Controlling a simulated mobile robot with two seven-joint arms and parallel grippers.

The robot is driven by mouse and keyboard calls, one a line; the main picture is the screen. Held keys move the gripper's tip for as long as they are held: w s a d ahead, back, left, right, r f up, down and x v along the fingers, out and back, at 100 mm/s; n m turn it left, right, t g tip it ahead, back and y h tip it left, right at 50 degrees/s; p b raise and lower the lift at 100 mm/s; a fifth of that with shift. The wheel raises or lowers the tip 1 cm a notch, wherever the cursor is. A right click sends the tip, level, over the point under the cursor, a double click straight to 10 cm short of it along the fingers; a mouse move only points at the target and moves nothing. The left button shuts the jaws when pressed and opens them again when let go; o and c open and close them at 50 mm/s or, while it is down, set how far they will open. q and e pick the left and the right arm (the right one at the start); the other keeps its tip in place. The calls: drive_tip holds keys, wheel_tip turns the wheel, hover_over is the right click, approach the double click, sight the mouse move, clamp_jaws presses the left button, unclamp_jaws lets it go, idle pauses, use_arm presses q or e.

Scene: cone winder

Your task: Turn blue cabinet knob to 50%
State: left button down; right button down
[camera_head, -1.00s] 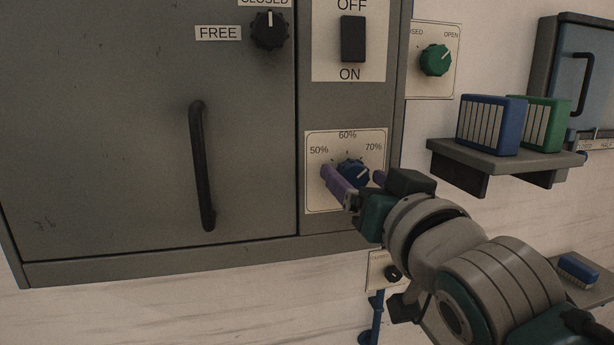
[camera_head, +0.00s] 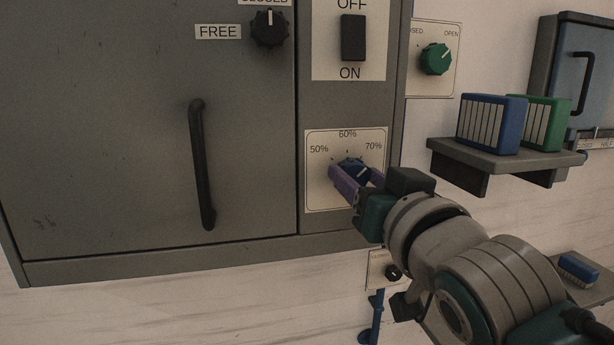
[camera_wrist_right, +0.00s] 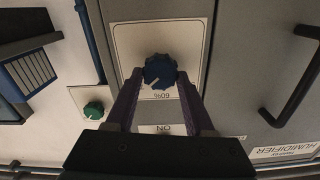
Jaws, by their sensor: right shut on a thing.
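The blue knob (camera_head: 351,165) sits on a cream plate (camera_head: 318,196) on the grey cabinet, marked 50% at left, 60% at top and 70% at right. Its white pointer line slants up and right, toward 70%. My right gripper (camera_head: 356,174) has its purple fingers closed on either side of the knob and partly covers its lower part. The upside-down right wrist view shows the knob (camera_wrist_right: 160,71) between the fingertips, its pointer toward the lower left. My left gripper is not in view.
Above the plate is a black ON/OFF switch (camera_head: 353,38). A black knob (camera_head: 269,30) and a door handle (camera_head: 202,165) are at left. A green knob (camera_head: 435,60) is at upper right. A shelf (camera_head: 480,160) holding blue and green boxes juts out at right.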

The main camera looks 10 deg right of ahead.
drive_tip(key=n, duration=0.5)
drive_tip(key=shift+a, duration=0.1)
drive_tip(key=n+b, duration=0.1)
drive_tip(key=n, duration=0.3)
drive_tip(key=shift+n, duration=0.4)
drive_tip(key=n, duration=0.5)
drive_tip(key=shift+a+f, duration=0.1)
drive_tip(key=n, duration=0.4)
drive_tip(key=shift+f+n, duration=0.1)
drive_tip(key=shift+n, duration=0.3)
drive_tip(key=shift+c, duration=1.3)
unclamp_jaws()
